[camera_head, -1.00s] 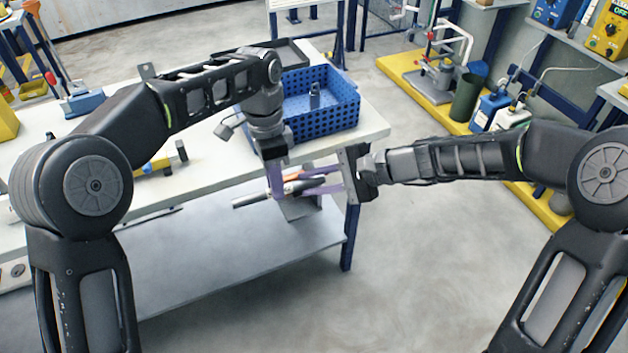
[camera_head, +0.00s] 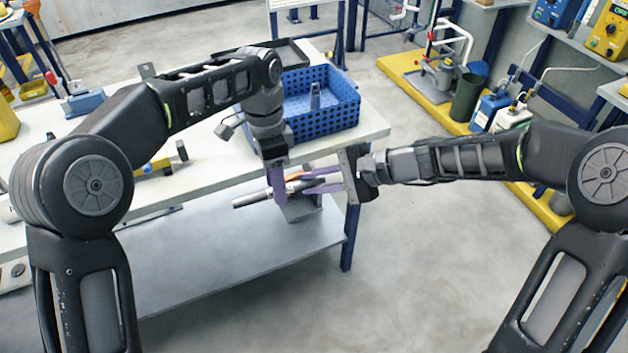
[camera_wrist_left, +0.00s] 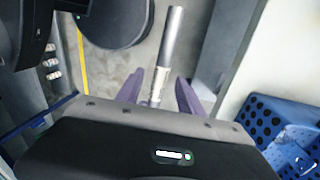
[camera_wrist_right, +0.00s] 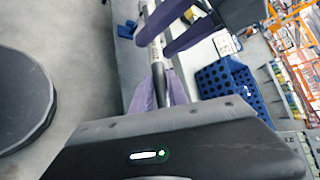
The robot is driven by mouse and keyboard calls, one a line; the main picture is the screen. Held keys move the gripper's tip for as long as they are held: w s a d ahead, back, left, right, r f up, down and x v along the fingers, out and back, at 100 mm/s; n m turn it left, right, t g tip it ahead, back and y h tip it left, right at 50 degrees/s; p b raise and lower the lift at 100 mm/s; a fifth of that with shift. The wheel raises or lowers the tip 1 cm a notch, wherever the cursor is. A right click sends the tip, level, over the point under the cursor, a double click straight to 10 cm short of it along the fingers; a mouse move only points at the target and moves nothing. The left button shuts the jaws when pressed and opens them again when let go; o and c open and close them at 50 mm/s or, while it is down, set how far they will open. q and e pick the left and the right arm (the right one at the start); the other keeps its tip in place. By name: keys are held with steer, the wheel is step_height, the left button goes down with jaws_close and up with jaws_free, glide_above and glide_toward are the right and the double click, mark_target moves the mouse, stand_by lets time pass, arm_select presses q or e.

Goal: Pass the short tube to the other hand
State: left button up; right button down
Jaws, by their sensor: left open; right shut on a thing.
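The short tube (camera_head: 252,200) is a slim grey cylinder with a pale marked section, held in the air off the table's front edge. My right gripper (camera_head: 300,185) comes in from the right and is shut on the tube's right part. My left gripper (camera_head: 278,192) reaches down from above; its purple fingers are open, one on each side of the tube. In the left wrist view the tube (camera_wrist_left: 173,42) runs between the spread fingers. In the right wrist view the tube (camera_wrist_right: 157,72) is between my right fingers, with the left fingers (camera_wrist_right: 178,30) beyond. The gripped section is partly hidden.
A blue perforated crate (camera_head: 335,118) stands on the white table (camera_head: 215,165) behind the grippers, with a dark upright piece inside. A dark tray (camera_head: 290,52) lies behind it. A lower shelf (camera_head: 220,265) lies below.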

arm_select(q)
steer(key=shift+w+a+r, duration=0.1)
steer(key=shift+w+r, duration=0.05)
steer(key=shift+r, duration=0.15)
steer(key=w+a+r+n+t+h, duration=0.1)
steer(key=w+a+r+t+h, duration=0.1)
steer(key=a+r+h, duration=0.15)
steer(key=s+a+f+n+t+h, duration=0.1)
steer(key=a+f+n+t, duration=0.15)
steer(key=a, duration=0.25)
steer(key=s+a+f+n+t, duration=0.1)
steer(key=a+f+n, duration=0.2)
steer(key=a+f, duration=0.15)
steer(key=s+f+n, duration=0.4)
steer(key=f, duration=0.7)
steer(key=s+d+f+n+g, duration=0.1)
steer(key=s+d+f+n, duration=0.2)
steer(key=s+f, duration=0.6)
steer(key=s+d+f+n+g, duration=0.2)
steer(key=s+d+f, duration=0.3)
steer(key=s+f, duration=0.5)
steer(key=shift+s+d+f+n+y, duration=0.3)
steer(key=shift+s+n, duration=0.25)
steer(key=shift+s, duration=0.3)
steer(key=shift+r, duration=0.1)
